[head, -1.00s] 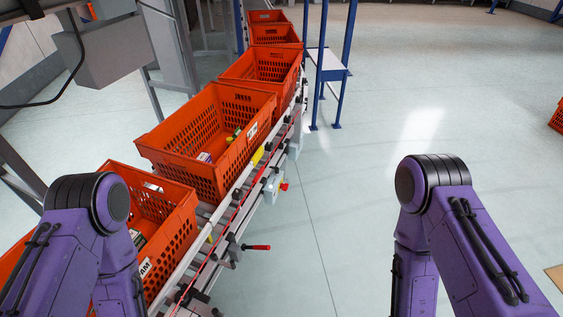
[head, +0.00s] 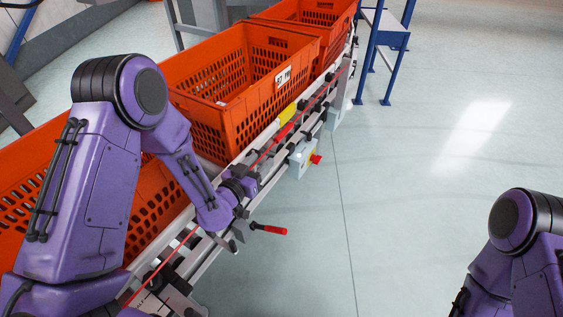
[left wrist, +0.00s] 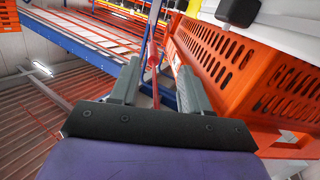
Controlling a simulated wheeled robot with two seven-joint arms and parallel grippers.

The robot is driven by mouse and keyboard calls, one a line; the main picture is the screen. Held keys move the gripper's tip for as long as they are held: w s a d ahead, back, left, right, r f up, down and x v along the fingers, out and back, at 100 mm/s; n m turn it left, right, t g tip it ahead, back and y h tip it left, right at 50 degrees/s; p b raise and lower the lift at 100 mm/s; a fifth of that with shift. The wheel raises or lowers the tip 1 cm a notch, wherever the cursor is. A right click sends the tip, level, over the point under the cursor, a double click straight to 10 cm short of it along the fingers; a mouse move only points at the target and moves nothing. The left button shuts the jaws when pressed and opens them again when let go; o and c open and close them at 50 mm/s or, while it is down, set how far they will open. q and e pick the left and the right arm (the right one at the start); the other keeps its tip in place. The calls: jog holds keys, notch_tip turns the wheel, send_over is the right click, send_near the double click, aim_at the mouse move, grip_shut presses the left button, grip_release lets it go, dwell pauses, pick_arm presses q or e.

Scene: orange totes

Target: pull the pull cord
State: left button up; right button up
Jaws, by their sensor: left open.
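The pull cord (head: 312,105) is a thin red line running along the near side rail of the conveyor. It also shows in the left wrist view (left wrist: 153,65), running away from the camera between the two grey fingers. My left gripper (head: 250,182) is at the rail, over the line of the cord; its fingers are small and partly hidden in the head view. In the left wrist view the left gripper (left wrist: 158,88) is open, with a finger on each side of the cord. I cannot tell whether either finger touches it. My right gripper is not in view.
Orange totes (head: 235,70) stand in a row on the conveyor (head: 215,250). A grey box with a red button (head: 302,160) and a red-handled lever (head: 270,229) stick out from the rail near my left gripper. The floor (head: 430,170) to the right is clear.

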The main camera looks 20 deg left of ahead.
aim_at(281, 133)
pick_arm(q)
jog(key=w, duration=0.1)
jog(key=w+r, duration=0.1)
jog(key=w+m+t+h, duration=0.1)
jog(key=shift+d+r, duration=0.35)
jog(key=shift+d, duration=0.05)
jog(key=x, duration=0.8)
jog(key=shift+w+f, duration=0.15)
jog(key=shift+w, duration=0.15)
jog(key=shift+d, duration=0.1)
grip_shut()
